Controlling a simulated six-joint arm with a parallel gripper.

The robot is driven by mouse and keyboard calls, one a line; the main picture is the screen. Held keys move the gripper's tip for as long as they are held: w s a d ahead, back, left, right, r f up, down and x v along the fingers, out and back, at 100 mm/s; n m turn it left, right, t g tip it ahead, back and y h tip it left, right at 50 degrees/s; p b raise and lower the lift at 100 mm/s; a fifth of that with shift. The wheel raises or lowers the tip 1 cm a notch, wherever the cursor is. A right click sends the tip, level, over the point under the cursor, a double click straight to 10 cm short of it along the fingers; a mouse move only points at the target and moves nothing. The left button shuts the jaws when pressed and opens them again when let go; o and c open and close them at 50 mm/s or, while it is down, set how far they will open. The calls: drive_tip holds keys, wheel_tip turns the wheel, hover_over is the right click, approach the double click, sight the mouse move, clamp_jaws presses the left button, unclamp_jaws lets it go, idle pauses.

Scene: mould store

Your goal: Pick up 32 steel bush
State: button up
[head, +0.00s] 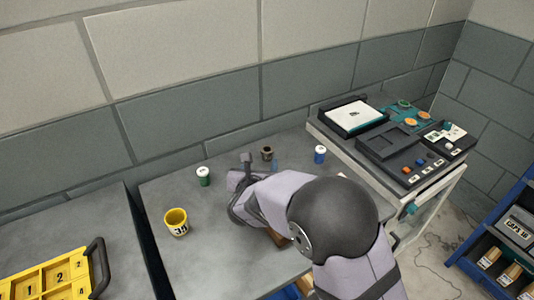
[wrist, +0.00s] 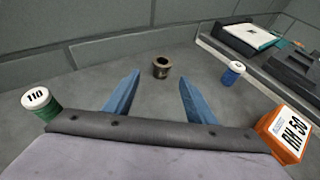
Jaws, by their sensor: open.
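The steel bush (head: 267,153) is a small dark grey-brown hollow cylinder, upright on the grey table beyond my gripper. In the wrist view the bush (wrist: 162,70) stands ahead, between the lines of my two blue fingers. I cannot read a number on it. My gripper (wrist: 159,77) is open and empty, its fingers apart on either side of the bush's direction and short of it, not touching it. In the head view my arm hides most of the gripper; a blue fingertip shows near the bush.
A green pot marked 110 (wrist: 38,102) stands left, a blue white-topped pot (wrist: 233,73) right, and an orange box (wrist: 288,134) near right. A yellow cup (head: 176,222) stands at front left. A bench with dark trays (head: 395,150) adjoins right. The wall lies behind.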

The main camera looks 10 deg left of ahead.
sight(266, 153)
drive_tip(key=p+x, duration=0.2)
drive_tip(key=x, duration=0.4)
drive_tip(key=shift+w, duration=0.25)
drive_tip(key=shift+d+p+x, duration=0.2)
drive_tip(key=shift+p+x, duration=0.8)
drive_tip(key=shift+x, duration=1.8)
drive_tip(key=shift+f, duration=0.1)
drive_tip(key=c, duration=1.2)
